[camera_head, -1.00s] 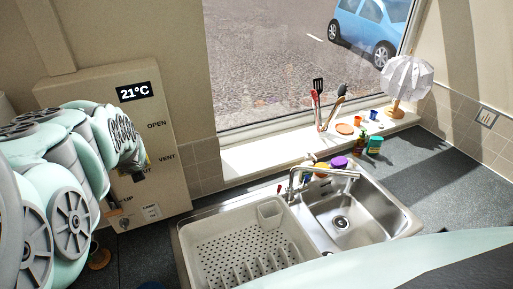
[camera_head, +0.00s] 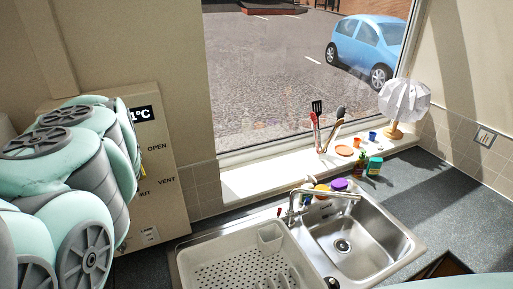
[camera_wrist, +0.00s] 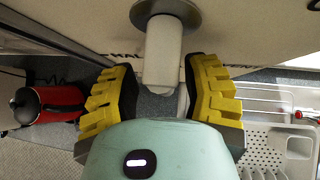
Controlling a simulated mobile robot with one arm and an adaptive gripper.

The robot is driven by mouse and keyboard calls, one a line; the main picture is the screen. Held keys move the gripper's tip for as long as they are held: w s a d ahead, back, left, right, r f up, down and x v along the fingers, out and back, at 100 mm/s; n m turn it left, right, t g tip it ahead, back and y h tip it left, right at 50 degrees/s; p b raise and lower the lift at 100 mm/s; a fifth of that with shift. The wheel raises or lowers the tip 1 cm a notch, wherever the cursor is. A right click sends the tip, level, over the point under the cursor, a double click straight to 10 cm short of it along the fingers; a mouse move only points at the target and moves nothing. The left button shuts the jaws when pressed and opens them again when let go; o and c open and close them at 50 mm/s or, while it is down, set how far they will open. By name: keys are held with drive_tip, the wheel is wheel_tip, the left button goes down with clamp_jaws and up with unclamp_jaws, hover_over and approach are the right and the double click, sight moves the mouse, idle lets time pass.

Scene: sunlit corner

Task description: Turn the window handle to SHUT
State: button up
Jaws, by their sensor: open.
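The beige panel (camera_head: 160,125) at the left of the head view carries the words OPEN, VENT and a partly hidden SHUT. My arm covers the panel's left part, so the handle and its pointing direction are hidden there. In the wrist view the white window handle (camera_wrist: 162,60) stands out from a round grey base (camera_wrist: 166,14). My gripper (camera_wrist: 161,76) is open, its yellow-and-black fingers on either side of the handle. Gaps show between the handle and both fingers.
A red kettle (camera_wrist: 48,102) stands left in the wrist view. A white draining tray (camera_head: 235,262) sits by the steel sink (camera_head: 385,255) and tap (camera_head: 325,191). The windowsill (camera_head: 250,180) holds utensils (camera_head: 322,130), small cups and a white lamp (camera_head: 404,103).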

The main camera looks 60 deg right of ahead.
drive_tip(key=r, duration=0.3)
drive_tip(key=shift+s+d+r, duration=0.2)
drive_tip(key=shift+r, duration=0.2)
drive_tip(key=shift+w+a+r, duration=0.1)
drive_tip(key=shift+a+r, duration=0.1)
drive_tip(key=shift+r, duration=0.8)
